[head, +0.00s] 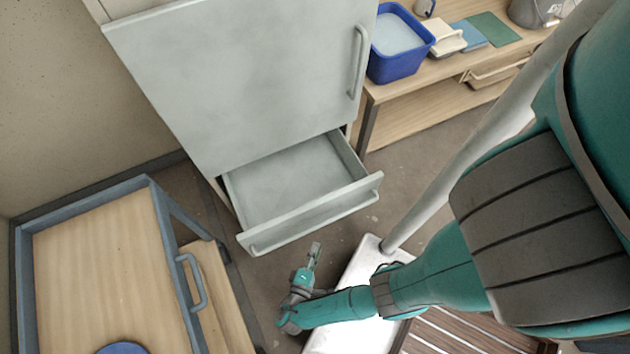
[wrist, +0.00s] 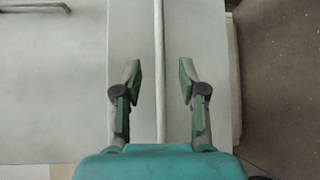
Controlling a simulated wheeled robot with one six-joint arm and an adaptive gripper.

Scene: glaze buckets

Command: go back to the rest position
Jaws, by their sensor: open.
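My gripper (head: 314,254) is at the bottom middle of the head view, low in front of an open grey drawer (head: 301,215) at the foot of a tall grey cabinet (head: 240,75). In the wrist view my gripper (wrist: 160,85) has its two fingers spread wide apart with nothing held. Between and beyond the fingers, a long thin pale bar or edge runs upright over pale grey panels. I cannot tell how far the fingers are from it. The drawer is pulled out and looks empty.
A wooden cart (head: 100,262) with a blue-grey frame stands at the left, with part of a blue round thing (head: 123,348) on it. A bench at the back right holds a blue bucket (head: 398,45), a blue book, a green mat (head: 494,29) and a grey pot. Brown floor lies between.

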